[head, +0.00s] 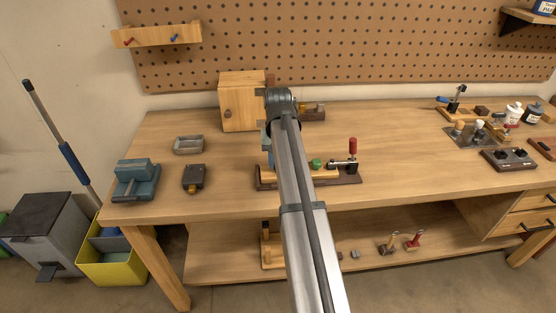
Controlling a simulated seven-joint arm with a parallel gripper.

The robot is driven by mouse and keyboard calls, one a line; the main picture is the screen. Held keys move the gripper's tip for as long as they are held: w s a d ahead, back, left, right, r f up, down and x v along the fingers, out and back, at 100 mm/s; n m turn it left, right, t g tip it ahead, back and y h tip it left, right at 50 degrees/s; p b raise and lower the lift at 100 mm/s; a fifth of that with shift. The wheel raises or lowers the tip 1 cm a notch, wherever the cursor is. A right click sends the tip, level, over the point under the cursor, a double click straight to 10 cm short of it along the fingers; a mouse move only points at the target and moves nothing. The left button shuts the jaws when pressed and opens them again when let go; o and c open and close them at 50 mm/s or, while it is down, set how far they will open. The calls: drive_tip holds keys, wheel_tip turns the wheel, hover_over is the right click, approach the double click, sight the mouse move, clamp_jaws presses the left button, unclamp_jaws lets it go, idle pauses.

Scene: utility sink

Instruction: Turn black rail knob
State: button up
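A dark board (508,160) at the right of the bench carries small round dark knobs; I cannot tell for sure that one of them is the black rail knob. My arm reaches up through the middle of the head view to a dark wrist joint (281,102) in front of the wooden box. My gripper is mostly hidden by the arm and wrist, so its fingers cannot be made out. It is well to the left of the dark board.
A wooden box (238,103) stands behind my wrist. A clamp board with a red handle (352,148) lies partly behind my arm. A blue vise (136,181) and a metal tray (188,145) are at left. The bench between clamp board and dark board is clear.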

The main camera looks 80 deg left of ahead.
idle(0.4)
drive_tip(key=o, duration=1.1)
drive_tip(key=shift+c, duration=0.2)
wheel_tip(320, 180, up, 14)
drive_tip(key=shift+f, duration=0.1)
